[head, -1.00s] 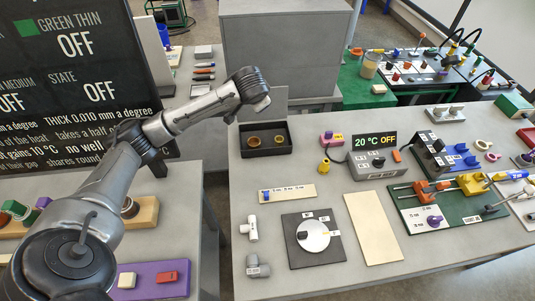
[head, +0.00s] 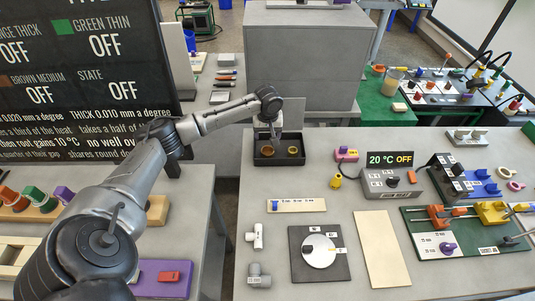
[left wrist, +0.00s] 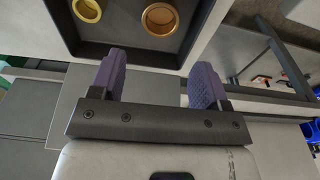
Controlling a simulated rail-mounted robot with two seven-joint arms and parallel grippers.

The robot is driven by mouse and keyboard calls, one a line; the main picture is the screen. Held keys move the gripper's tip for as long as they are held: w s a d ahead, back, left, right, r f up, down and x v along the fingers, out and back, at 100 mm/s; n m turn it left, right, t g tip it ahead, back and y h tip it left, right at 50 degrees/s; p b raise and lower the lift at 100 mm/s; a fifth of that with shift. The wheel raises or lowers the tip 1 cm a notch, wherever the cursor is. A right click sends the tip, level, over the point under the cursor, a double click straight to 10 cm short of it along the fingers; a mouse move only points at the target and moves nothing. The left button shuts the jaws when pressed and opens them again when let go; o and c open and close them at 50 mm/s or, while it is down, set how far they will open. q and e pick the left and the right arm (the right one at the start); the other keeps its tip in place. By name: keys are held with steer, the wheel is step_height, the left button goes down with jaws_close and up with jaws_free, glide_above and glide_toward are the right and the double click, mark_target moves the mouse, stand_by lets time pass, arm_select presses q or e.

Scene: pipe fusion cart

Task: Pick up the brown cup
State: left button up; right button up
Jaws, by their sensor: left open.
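The brown cup (head: 267,150) sits in the left part of a black tray (head: 264,161) on the grey table, beside a yellow cup (head: 293,150). In the left wrist view the brown cup (left wrist: 160,18) is at the top middle, and the yellow cup (left wrist: 88,10) is to its left, cut by the edge. My left gripper (head: 273,134) is at the tray's back side, above it and close to the cups. Its two purple fingers (left wrist: 158,82) are apart with nothing between them. My right gripper is not in view.
A large grey box (head: 305,60) stands behind the tray. To the right are a small pink device (head: 346,155), a yellow piece (head: 336,181) and a heater box reading 20 °C OFF (head: 391,181). In front lie a labelled strip (head: 296,205) and a black plate with a white disc (head: 319,250).

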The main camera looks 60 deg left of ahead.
arm_select(q)
glide_toward(267, 150)
steer(key=shift+s+d+f+b, duration=0.2)
steer(key=shift+d+f, duration=0.2)
steer(key=shift+f, duration=0.2)
steer(key=shift+s+d+f+b, duration=0.1)
steer(key=shift+d+f+b, duration=0.05)
steer(key=shift+d+f, duration=0.35)
steer(key=shift+a+f+b, duration=0.2)
steer(key=shift+f+b, duration=0.1)
steer(key=shift+f, duration=1.05)
steer(key=shift+a+f+b, duration=0.15)
steer(key=shift+f+b, duration=0.15)
steer(key=shift+f, duration=1)
steer(key=shift+c, duration=0.4)
steer(key=c, duration=0.6)
